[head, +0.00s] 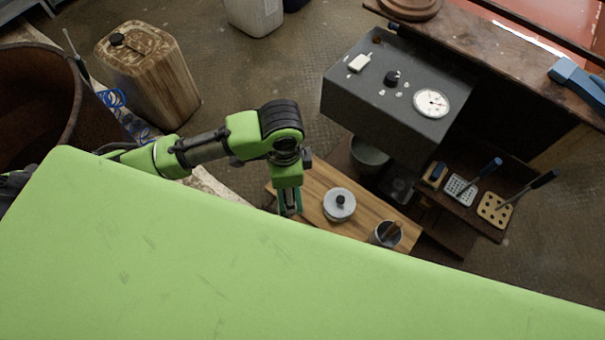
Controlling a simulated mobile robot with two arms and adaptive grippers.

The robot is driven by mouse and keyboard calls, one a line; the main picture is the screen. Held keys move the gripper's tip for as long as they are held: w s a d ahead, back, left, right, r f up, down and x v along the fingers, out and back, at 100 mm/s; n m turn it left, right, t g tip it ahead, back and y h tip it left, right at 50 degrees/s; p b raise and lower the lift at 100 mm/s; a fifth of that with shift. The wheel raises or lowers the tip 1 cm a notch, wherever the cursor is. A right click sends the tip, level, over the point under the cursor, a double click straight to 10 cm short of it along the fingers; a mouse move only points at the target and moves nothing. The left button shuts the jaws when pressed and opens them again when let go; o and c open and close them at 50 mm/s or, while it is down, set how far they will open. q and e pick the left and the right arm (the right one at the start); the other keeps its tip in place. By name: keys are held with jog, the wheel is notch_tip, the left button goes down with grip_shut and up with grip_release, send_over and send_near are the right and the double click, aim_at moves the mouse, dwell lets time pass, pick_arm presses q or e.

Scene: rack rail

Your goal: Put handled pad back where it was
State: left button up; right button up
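Several things could be the handled pad, and I cannot tell which one is meant. A grey perforated pad with a blue handle (461,190) and a tan perforated pad with a dark handle (495,211) lie on a dark low shelf (458,212) at the right. A round pale disc with a black knob (339,204) lies on a wooden board (313,188). My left gripper (290,210) points down at the board's left part, left of the disc and apart from it. Its fingertips are small and unclear. My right gripper is not in view.
A cup (387,233) stands at the board's right end. A dark box with a dial (400,95) overhangs behind the board. A rusty drum (35,95) and a worn canister (147,72) stand at left.

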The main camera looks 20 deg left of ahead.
pick_arm(q)
jog(key=w, duration=0.1)
jog(key=w+f, duration=0.1)
jog(key=w, duration=0.2)
jog(key=shift+w+d+f, duration=0.1)
jog(key=shift+f, duration=0.25)
jog(key=w+f, duration=0.5)
jog(key=shift+f, duration=0.25)
jog(key=shift+w+f, duration=0.3)
jog(key=shift+f, duration=1.7)
jog(key=o, duration=1)
notch_tip(320, 180, up, 12)
jog(key=shift+r, duration=0.1)
jog(key=shift+s, duration=0.1)
